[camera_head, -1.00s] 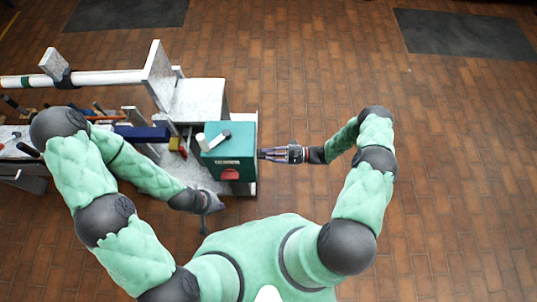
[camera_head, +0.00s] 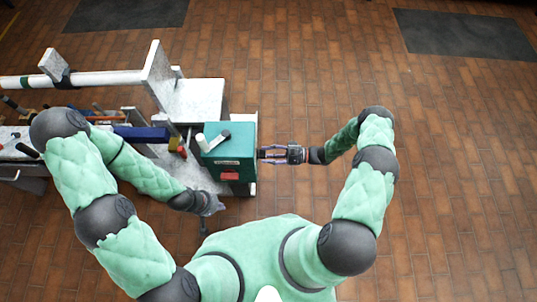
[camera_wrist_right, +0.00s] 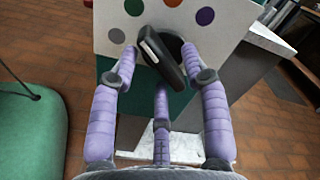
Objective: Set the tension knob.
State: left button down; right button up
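The tension knob (camera_wrist_right: 163,58) is a dark bar with a pale stripe, on a pale panel (camera_wrist_right: 116,20) with several coloured dots. It is tilted, its upper end to the left. My right gripper (camera_wrist_right: 160,70) has its fingers spread around the knob, with a small gap on the left; contact on the right is unclear. In the head view, the right gripper (camera_head: 265,154) is at the right side of the teal box (camera_head: 236,146), and the knob cannot be made out. My left gripper (camera_head: 215,206) is low in front of the box; its fingers are too small to judge.
A white lever (camera_head: 215,141) sits on top of the box, and a red patch (camera_head: 229,176) shows on its front. A white pole (camera_head: 100,78) and a cluttered bench stand at left.

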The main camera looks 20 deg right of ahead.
jog(key=v, duration=1.2)
dwell(0.4)
